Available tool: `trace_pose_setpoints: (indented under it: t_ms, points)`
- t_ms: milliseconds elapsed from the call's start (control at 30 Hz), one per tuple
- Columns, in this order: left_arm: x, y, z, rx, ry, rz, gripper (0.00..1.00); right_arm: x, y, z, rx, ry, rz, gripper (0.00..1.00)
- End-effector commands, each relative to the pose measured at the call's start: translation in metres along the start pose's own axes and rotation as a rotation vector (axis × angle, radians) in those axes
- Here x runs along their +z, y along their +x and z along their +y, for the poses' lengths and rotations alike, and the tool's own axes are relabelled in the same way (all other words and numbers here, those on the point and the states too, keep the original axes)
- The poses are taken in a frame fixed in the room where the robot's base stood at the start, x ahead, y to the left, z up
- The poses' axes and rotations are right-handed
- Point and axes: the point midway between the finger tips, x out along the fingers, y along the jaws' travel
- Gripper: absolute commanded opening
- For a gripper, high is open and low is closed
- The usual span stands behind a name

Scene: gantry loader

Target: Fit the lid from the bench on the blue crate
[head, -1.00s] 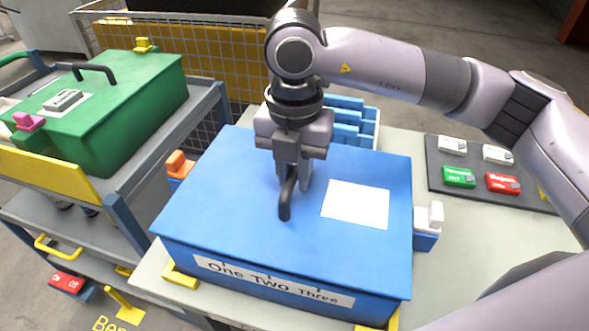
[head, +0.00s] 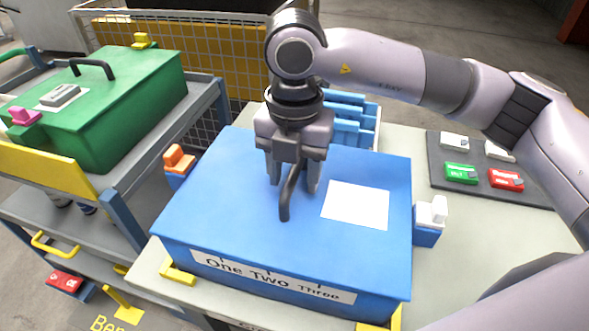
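The blue crate (head: 215,277) stands on the bench with a "One Two Three" label on its front. The blue lid (head: 240,215) lies over its top, edges appearing in line with the crate walls. The lid has a dark bar handle (head: 286,204) and a blank white label. My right gripper (head: 294,186) is over the lid, its fingers spread apart on either side of the handle, which it does not appear to grip. An orange clasp (head: 178,159) is at the crate's left side and a white clasp (head: 432,213) at its right. My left gripper is out of view.
The bench (head: 395,147) carries a dark mat (head: 455,188) with green, red and white small boxes at the right. Blue bins (head: 350,120) stand behind the crate. A green lidded crate (head: 120,110) sits on a cart at the left. Yellow corner brackets (head: 178,275) flank the blue crate.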

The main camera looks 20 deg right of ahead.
Motion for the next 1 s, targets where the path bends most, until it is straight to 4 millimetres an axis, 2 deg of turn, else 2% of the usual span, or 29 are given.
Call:
trace_pose_setpoints:
  t_ms: [167,267,500,700,1000]
  points:
    - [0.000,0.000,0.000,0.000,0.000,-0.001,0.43,0.000,0.001,0.000,-0.002,0.000,0.001,0.51]
    - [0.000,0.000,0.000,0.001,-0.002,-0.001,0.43,0.000,-0.006,0.000,0.000,0.000,0.000,0.51]
    - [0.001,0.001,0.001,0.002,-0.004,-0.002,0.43,0.000,-0.045,0.001,0.003,0.001,-0.002,0.51]
    - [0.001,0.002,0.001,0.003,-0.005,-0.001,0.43,0.000,-0.068,0.000,0.001,0.001,-0.001,0.51]
    - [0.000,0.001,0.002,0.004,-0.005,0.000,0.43,0.000,-0.072,0.000,0.000,0.000,0.001,0.51]
